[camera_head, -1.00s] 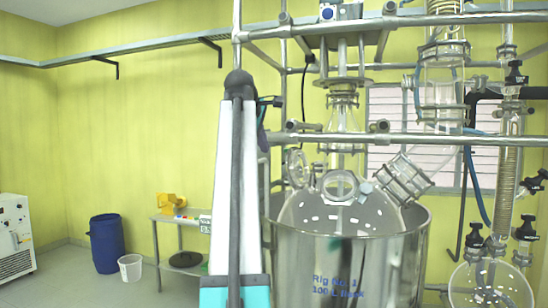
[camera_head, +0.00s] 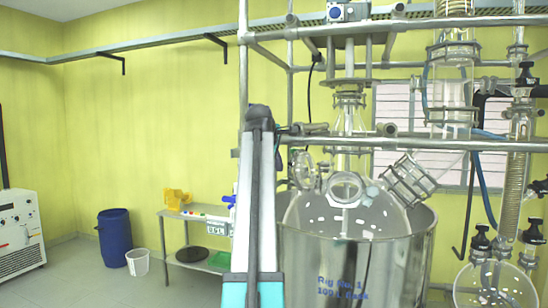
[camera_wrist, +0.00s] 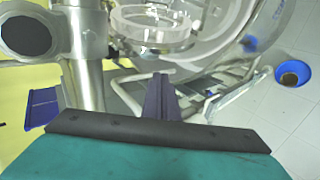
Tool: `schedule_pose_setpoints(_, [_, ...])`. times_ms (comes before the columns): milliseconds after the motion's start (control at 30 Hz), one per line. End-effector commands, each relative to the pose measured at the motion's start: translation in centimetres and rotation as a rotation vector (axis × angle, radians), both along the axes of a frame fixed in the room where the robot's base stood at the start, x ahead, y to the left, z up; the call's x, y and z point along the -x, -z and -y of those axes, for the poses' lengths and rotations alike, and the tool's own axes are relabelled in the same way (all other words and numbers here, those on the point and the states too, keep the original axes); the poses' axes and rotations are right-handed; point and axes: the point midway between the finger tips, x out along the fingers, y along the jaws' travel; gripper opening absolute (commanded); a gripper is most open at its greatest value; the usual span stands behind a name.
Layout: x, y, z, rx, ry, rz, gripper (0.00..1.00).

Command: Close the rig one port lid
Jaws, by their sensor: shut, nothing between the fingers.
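Rig one is a glass flask (camera_head: 352,218) sitting in a steel vessel (camera_head: 350,262) marked "Rig No. 1". A round port ring (camera_head: 345,186) sits on the flask's shoulder. A clear round lid (camera_head: 303,170) stands raised at the left of the port, so the port looks open. My gripper (camera_wrist: 160,98) shows in the wrist view as dark purple fingers pressed together with nothing held. A thick clear glass ring (camera_wrist: 150,28) lies beyond the fingertips, apart from them. I cannot tell whether it is the lid or the port. In the head view my arm hides most of the gripper.
A metal post (camera_wrist: 84,60) with a clamp stands close left of the fingers in the wrist view. A horizontal rail (camera_head: 450,145) crosses above the flask. A side table (camera_head: 185,218), a blue barrel (camera_head: 113,238) and a white bucket (camera_head: 137,262) stand left. Floor between is free.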

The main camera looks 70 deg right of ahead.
Motion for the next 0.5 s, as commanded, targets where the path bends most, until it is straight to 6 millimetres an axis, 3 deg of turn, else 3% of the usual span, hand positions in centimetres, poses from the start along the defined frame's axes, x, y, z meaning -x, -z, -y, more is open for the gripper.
schedule_pose_setpoints(200, [2.3,-0.7,-0.6,0.001,0.000,0.001,0.00])
schedule_pose_setpoints(500, [2.9,-0.7,-0.7,0.001,-0.001,0.001,0.00])
